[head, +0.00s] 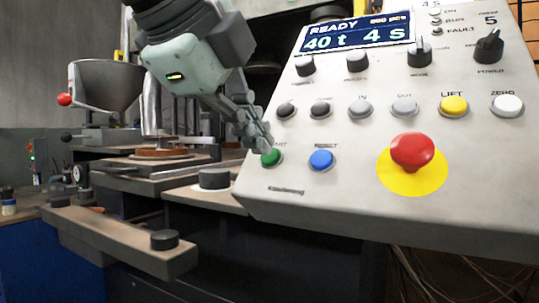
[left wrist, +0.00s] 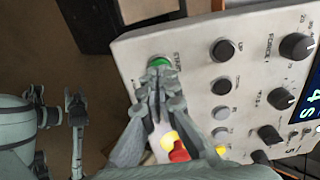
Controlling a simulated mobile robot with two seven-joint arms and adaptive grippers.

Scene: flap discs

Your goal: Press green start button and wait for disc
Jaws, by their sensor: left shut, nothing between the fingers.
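The green start button (head: 271,157) sits at the lower left of the sloped control panel (head: 300,190). My left gripper (head: 266,146) is shut and empty, its fingertips at the upper edge of the green button in the head view. In the left wrist view the shut fingertips (left wrist: 158,68) overlap the lower part of the green button (left wrist: 158,61). I cannot tell whether they touch it or press it in. The panel display (head: 357,37) reads READY, 40 t, 4 s. A press with a round brown piece (head: 160,153) on its plate stands left of the panel.
A blue button (head: 321,160) is just right of the green one. A red emergency stop (head: 411,153) on a yellow ring is further right. Black, grey, yellow and white buttons and knobs lie above. A metal hopper (head: 105,84) stands at the left.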

